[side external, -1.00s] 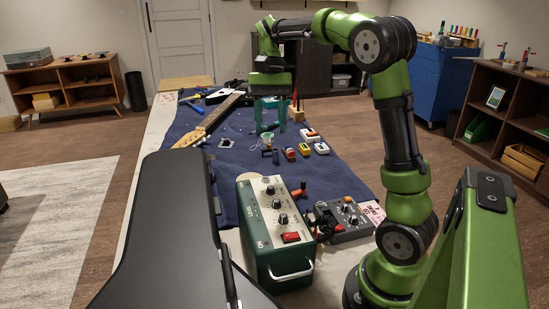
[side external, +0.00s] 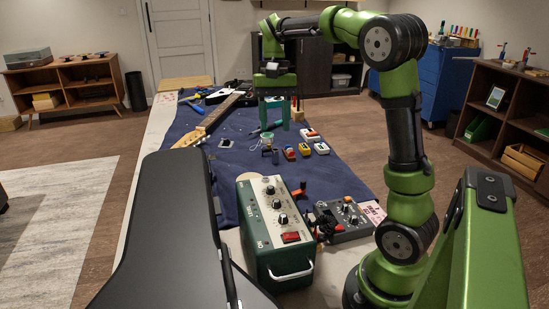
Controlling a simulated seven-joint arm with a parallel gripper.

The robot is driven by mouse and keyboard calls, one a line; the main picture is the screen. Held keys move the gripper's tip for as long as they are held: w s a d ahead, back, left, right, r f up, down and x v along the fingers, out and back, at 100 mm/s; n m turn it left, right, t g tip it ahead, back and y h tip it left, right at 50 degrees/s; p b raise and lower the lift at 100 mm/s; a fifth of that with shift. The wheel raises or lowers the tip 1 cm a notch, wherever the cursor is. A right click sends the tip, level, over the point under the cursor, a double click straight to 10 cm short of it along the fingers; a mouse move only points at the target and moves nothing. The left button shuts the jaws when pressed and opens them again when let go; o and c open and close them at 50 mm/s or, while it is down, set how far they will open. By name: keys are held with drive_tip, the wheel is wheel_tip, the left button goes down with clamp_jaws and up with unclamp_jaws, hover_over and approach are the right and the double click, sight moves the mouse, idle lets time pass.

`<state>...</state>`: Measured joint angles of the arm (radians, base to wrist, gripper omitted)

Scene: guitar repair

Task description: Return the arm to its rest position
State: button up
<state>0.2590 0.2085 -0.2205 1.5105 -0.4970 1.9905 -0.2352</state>
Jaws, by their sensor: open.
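My gripper (side external: 274,116) hangs from my green arm above the far half of the blue mat (side external: 185,170), pointing down. Its two teal fingers are spread apart with nothing seen between them. The fingertips appear above the mat, behind the row of small pedals. The exact height over the mat is hard to tell from this view.
A guitar neck (side external: 218,113) lies on the mat left of my gripper. Small pedals (side external: 304,149) sit in front of it. A green amplifier box (side external: 277,231) and a grey pedal (side external: 346,217) stand nearer. A black case (side external: 165,238) fills the foreground.

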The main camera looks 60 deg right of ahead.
drive_tip(key=s+a+f+n+t, duration=0.1)
drive_tip(key=s+a+n+t, duration=0.2)
drive_tip(key=a, duration=0.5)
drive_tip(key=s+a+f+n+t, duration=0.1)
drive_tip(key=s+a+n+t, duration=0.2)
drive_tip(key=s+a+t, duration=0.2)
drive_tip(key=s+a, duration=0.2)
drive_tip(key=a, duration=0.1)
drive_tip(key=shift+a+f+t, duration=0.3)
drive_tip(key=shift+a+f, duration=0.05)
drive_tip(key=shift+s, duration=0.1)
